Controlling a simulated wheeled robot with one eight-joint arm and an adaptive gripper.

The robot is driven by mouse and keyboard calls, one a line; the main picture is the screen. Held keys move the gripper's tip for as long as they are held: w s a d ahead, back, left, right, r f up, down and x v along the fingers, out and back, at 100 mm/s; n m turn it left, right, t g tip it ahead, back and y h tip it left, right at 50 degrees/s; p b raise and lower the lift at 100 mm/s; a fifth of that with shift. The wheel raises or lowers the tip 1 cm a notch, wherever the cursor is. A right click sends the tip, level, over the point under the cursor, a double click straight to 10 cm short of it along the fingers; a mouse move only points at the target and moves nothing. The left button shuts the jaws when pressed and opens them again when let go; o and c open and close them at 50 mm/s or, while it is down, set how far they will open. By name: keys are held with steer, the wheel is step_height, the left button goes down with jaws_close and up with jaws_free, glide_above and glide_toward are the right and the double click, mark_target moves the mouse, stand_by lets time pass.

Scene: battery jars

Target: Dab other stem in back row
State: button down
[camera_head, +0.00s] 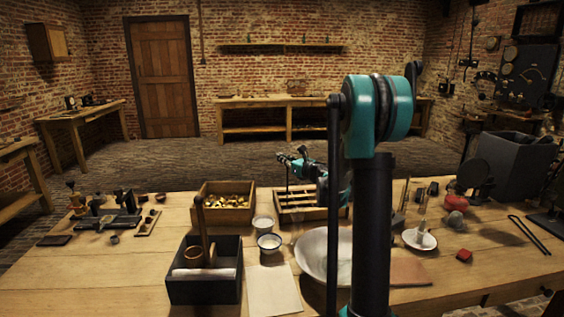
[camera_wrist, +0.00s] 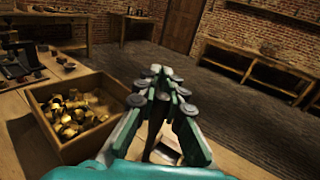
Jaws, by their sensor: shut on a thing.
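My gripper (camera_head: 285,158) is above the back of a slatted wooden tray (camera_head: 299,217), right of a box of brass pieces. In the wrist view its fingertips (camera_wrist: 162,76) are close together, shut on a thin dark stick (camera_head: 287,179) that hangs down toward the tray. Whether the stick's lower end touches anything I cannot tell. The back row of the tray is small, and partly hidden by my arm; I cannot make out single stems there.
The wooden box of brass pieces (camera_head: 229,188) stands left of the tray; it also shows in the wrist view (camera_wrist: 113,78). White cups (camera_head: 269,243), a large pale bowl (camera_head: 311,270) and a dark carrier (camera_head: 203,290) stand nearer. Clear tabletop lies at the front left.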

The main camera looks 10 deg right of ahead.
steer(key=shift+r, duration=1.8)
